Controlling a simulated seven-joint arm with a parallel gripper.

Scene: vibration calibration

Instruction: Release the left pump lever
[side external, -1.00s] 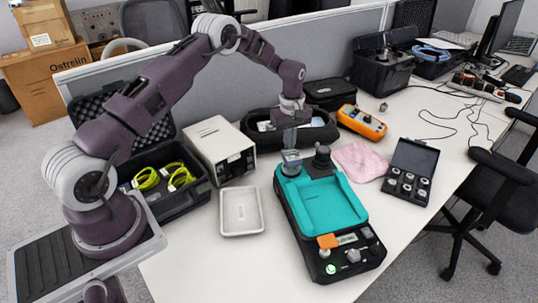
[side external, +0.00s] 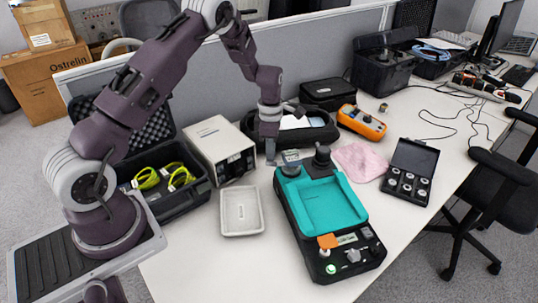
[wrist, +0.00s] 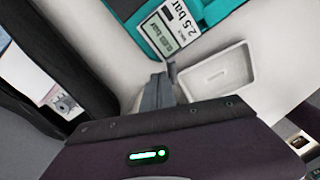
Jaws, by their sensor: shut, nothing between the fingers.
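The teal and black pump unit (side external: 332,207) stands on the white table. At its back left is a low grey part (side external: 291,164), and beside that a black knob (side external: 322,158). An orange part (side external: 327,241) sits at its front. I cannot tell which part is the left pump lever. My gripper (side external: 270,161) is just left of the unit's back left corner, pointing down, apart from it as far as I can see. In the wrist view my gripper (wrist: 168,75) is shut and empty. The unit's teal body shows there with a small display (wrist: 165,35).
A white tray (side external: 241,233) lies left of the unit. A beige instrument box (side external: 221,150) and a black case with yellow cables (side external: 150,200) stand further left. A pink cloth (side external: 361,161) lies to the right.

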